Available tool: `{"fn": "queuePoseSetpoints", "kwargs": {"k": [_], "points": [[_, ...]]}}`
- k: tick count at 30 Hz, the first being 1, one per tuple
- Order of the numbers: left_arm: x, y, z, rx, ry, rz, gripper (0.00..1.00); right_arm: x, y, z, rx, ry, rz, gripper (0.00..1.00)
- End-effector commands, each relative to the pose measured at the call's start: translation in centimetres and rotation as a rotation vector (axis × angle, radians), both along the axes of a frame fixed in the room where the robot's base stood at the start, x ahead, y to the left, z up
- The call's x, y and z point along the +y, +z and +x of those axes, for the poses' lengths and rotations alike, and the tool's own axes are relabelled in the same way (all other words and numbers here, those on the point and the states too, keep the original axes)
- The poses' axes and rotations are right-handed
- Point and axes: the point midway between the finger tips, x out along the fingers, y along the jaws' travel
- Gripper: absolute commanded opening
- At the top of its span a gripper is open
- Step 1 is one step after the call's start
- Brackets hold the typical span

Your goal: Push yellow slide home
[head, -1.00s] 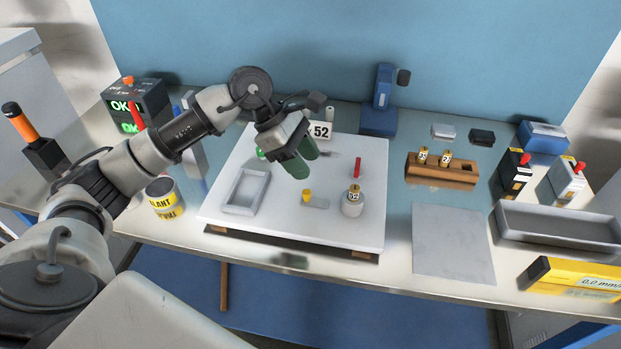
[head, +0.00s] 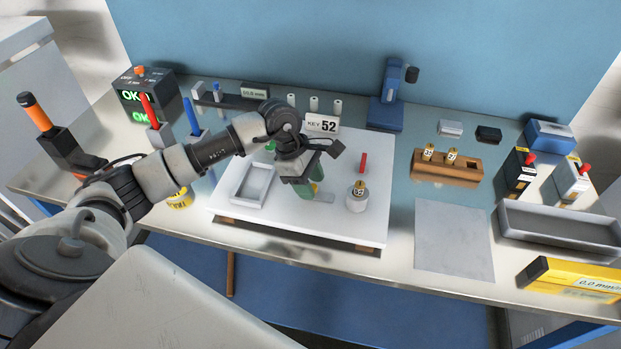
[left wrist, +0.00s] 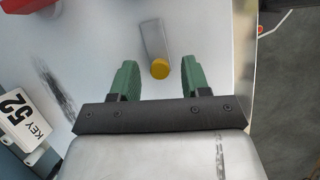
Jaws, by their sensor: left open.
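The yellow slide knob (left wrist: 160,68) sits at the near end of a grey track plate (left wrist: 153,38) on the white board. In the head view the grey plate (head: 324,197) shows beside my gripper, and only a sliver of yellow (head: 315,187) shows; the gripper hides the rest. My left gripper (head: 306,193) points down over the board. In the left wrist view its green fingers (left wrist: 158,77) are open, one on each side of the knob, with a gap on both sides. I cannot tell its exact height. My right gripper is not in view.
A red upright peg (head: 363,162) and a round grey holder (head: 357,201) with a brass piece stand right of the gripper. A shallow grey tray (head: 236,200) lies to its left. The KEY 52 sign (head: 321,124) stands behind. The board's front strip is clear.

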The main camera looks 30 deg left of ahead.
Motion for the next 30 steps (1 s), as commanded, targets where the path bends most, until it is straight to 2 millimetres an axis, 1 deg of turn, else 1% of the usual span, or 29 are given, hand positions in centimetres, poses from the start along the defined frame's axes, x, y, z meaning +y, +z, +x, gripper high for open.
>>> {"fn": "queuePoseSetpoints", "kwargs": {"k": [8, 9, 11, 15, 18, 25, 30], "points": [[-0.1, -0.2, 0.0, -0.001, -0.001, -0.001, 0.47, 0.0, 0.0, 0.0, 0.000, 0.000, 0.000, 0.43], [-0.1, -0.2, 0.0, -0.001, -0.001, -0.001, 0.44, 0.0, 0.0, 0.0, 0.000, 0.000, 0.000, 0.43], [-0.1, -0.2, 0.0, -0.001, -0.001, -0.001, 0.34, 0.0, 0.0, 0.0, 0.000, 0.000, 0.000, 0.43], [-0.1, -0.2, 0.0, -0.001, -0.001, -0.001, 0.13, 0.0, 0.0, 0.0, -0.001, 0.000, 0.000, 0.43], [-0.1, -0.2, 0.0, -0.001, -0.001, -0.001, 0.00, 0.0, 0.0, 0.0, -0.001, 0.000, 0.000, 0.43], [-0.3, -0.3, 0.1, -0.001, -0.001, -0.001, 0.00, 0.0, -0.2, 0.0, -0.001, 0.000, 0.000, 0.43], [-2.0, -0.5, 0.6, -0.006, -0.003, -0.003, 0.00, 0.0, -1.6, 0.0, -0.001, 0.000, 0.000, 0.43]]}}
